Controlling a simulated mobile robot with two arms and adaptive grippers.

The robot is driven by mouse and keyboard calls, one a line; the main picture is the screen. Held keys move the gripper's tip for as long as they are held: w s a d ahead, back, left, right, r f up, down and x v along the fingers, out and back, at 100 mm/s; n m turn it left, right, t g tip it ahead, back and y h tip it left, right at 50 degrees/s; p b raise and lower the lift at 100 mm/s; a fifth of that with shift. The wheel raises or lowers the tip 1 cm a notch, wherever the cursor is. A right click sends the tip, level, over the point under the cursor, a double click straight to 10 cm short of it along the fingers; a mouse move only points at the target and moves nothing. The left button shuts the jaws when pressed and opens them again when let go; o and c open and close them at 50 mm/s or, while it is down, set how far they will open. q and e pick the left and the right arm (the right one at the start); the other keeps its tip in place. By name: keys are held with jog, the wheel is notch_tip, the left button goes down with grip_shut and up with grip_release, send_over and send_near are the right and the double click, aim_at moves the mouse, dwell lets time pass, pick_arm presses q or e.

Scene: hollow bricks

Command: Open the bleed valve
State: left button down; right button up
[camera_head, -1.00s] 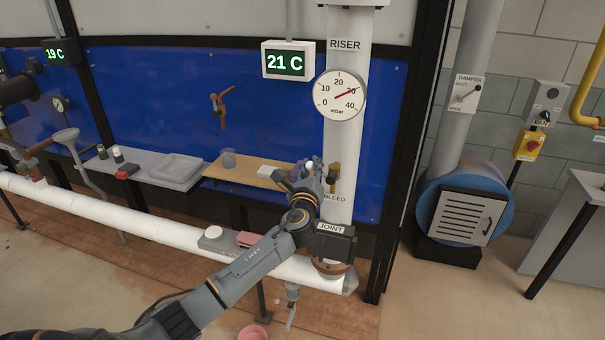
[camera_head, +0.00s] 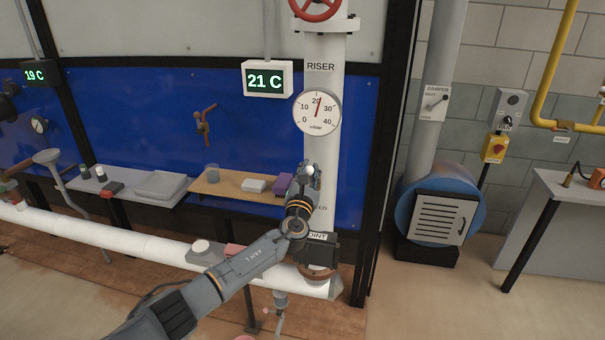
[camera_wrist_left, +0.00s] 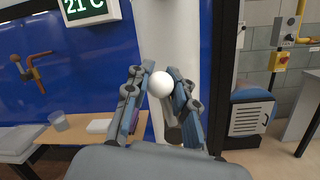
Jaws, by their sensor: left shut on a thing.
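My left gripper (camera_head: 304,180) is at the white riser pipe (camera_head: 322,145), just above the partly hidden bleed label (camera_head: 321,207). It is shut on a white ball knob (camera_wrist_left: 160,84), which sits between the fingertips in the left wrist view. The knob appears to belong to the bleed valve, whose body is hidden behind the gripper and wrist. The riser's gauge (camera_head: 317,112) shows its red needle a little above 20 mbar. My right gripper is not in view.
A wooden shelf (camera_head: 215,187) with a cup (camera_head: 212,173), a white block (camera_head: 253,185) and a purple block (camera_head: 284,184) is left of the gripper. A black joint box (camera_head: 316,251) sits below the wrist. A red handwheel (camera_head: 315,8) tops the riser.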

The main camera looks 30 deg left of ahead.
pick_arm(q)
jog(key=shift+d+f+m+h, duration=0.4)
jog(key=shift+f+m, duration=0.05)
jog(key=shift+m, duration=0.35)
jog(key=shift+d+m+p, duration=0.2)
jog(key=shift+m+p, duration=0.15)
jog(key=shift+m, duration=0.05)
jog(key=shift+d, duration=0.1)
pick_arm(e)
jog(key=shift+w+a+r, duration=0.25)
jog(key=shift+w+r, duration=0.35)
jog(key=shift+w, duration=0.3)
pick_arm(q)
jog(key=shift+m, duration=0.3)
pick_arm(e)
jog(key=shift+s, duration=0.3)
pick_arm(q)
jog(key=c, duration=1.3)
grip_release()
jog(key=shift+c, duration=0.2)
jog(key=shift+o, duration=1.2)
jog(key=shift+r, duration=0.3)
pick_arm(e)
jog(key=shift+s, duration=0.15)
